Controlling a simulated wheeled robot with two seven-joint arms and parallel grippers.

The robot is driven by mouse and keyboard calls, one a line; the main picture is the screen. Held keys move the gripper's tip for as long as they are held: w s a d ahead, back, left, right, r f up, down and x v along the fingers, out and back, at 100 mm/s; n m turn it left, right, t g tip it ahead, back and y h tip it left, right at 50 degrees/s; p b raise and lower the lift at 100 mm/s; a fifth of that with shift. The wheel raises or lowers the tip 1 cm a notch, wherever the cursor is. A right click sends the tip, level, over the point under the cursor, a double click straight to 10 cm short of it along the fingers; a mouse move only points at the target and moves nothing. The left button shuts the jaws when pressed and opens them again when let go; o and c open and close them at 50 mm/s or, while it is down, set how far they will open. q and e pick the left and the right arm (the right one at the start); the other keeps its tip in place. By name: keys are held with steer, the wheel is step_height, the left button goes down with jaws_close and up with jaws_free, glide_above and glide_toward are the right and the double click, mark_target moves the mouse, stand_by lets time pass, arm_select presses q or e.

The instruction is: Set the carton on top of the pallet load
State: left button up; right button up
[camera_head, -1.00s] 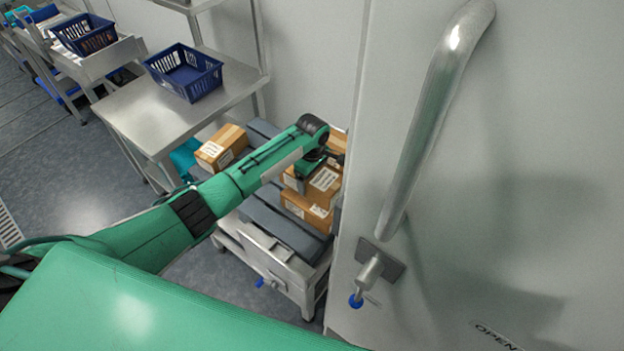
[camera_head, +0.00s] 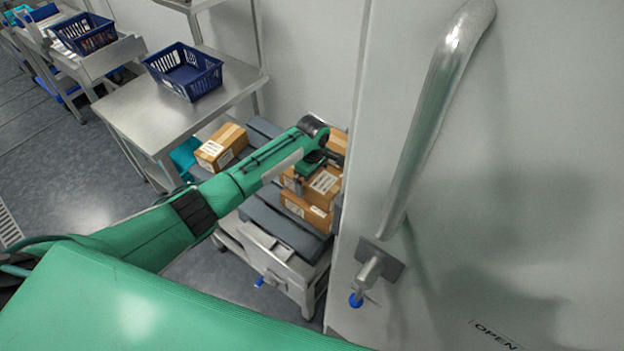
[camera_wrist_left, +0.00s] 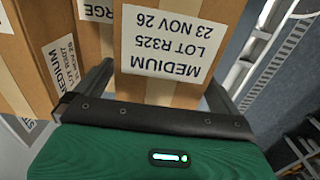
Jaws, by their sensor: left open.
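My left gripper (camera_head: 316,170) is over the pallet load at the head view's centre. In the left wrist view its open fingers (camera_wrist_left: 160,84) lie either side of a brown carton (camera_wrist_left: 163,90) with a white label reading MEDIUM, LOT R325. Whether either finger touches it is unclear. In the head view a labelled carton (camera_head: 324,182) just below the gripper appears to be this one, resting on a lower carton (camera_head: 305,211). The load stands on a dark grey slatted pallet (camera_head: 282,228). My wrist hides part of the stack. My right gripper is out of view.
A separate carton (camera_head: 221,148) sits at the pallet's far left. A large white door (camera_head: 470,200) with a metal handle (camera_head: 437,110) stands close on the right and hides the load's right side. A steel table (camera_head: 160,110) with a blue basket (camera_head: 183,72) is behind left.

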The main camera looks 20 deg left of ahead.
arm_select(q)
step_height(320, 180, up, 11)
steer(key=shift+r+b, duration=0.15)
steer(key=shift+b, duration=0.2)
stand_by(0.3)
